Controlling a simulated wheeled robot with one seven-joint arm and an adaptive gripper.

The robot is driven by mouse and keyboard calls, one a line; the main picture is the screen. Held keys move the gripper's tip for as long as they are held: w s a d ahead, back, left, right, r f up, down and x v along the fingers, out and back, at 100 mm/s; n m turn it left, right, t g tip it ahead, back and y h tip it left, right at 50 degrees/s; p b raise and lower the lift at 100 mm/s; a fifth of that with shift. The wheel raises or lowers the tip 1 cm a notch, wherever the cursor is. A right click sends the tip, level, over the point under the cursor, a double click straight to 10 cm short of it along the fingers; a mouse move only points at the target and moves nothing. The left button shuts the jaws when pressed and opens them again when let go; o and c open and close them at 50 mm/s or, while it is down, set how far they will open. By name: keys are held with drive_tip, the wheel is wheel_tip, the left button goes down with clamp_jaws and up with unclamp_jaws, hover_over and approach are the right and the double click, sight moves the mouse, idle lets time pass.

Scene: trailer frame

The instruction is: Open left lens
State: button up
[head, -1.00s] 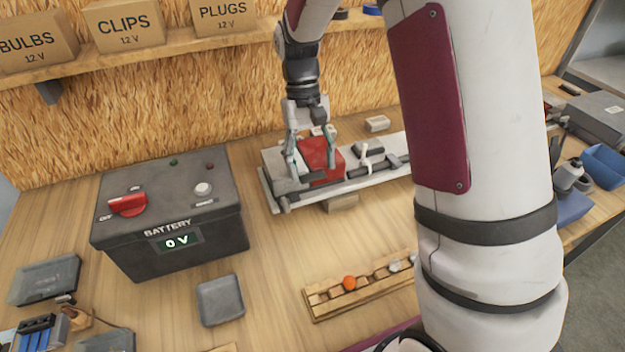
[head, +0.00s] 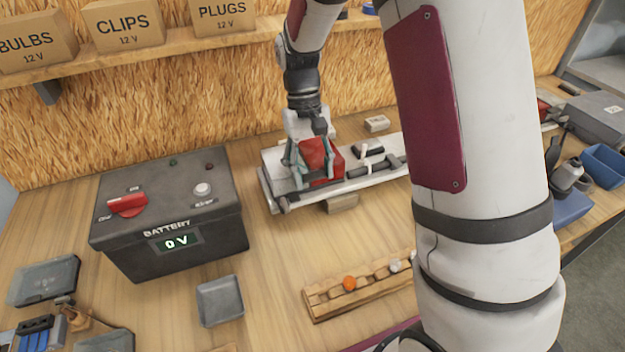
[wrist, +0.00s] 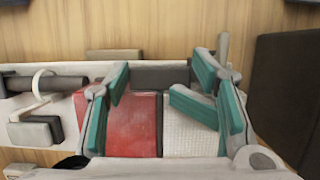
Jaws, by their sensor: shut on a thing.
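The left lens is a boxy cover with a red part (head: 316,149) and a white textured part on the trailer's light bar (head: 375,179). In the wrist view the red part (wrist: 137,125) lies left of the white part (wrist: 190,133), with a dark strip between. My gripper (head: 314,172) points down at the lens, one finger on either side, and is shut on it. In the wrist view the left finger of my gripper (wrist: 161,84) crosses the red part and the right finger is by the white part's outer edge. The lens sits low at the bar; any gap beneath is hidden.
A battery box (head: 170,205) reading 0 V stands to the left. A grey tray (head: 220,301) and a wooden rack (head: 360,285) with small bulbs lie in front. A small pale box (head: 376,123) is behind the bar.

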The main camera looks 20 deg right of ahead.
sight(305, 160)
drive_tip(key=shift+w+p+v, duration=0.2)
drive_tip(key=shift+p+v, duration=0.1)
drive_tip(key=shift+v, duration=1.9)
drive_tip(key=shift+w, duration=0.1)
drive_tip(key=shift+w+r+b, duration=0.2)
drive_tip(key=shift+w+r, duration=0.45)
drive_tip(key=shift+r, duration=0.15)
drive_tip(key=shift+w+r+b, duration=0.15)
drive_tip(key=shift+w+r, duration=0.5)
drive_tip(key=shift+r, duration=0.2)
drive_tip(key=shift+w+r+b, duration=0.45)
drive_tip(key=shift+w+r, duration=0.15)
drive_tip(key=shift+w, duration=0.3)
drive_tip(key=shift+w+r+b, duration=0.4)
drive_tip(key=shift+w+r, duration=0.25)
drive_tip(key=shift+w, duration=0.25)
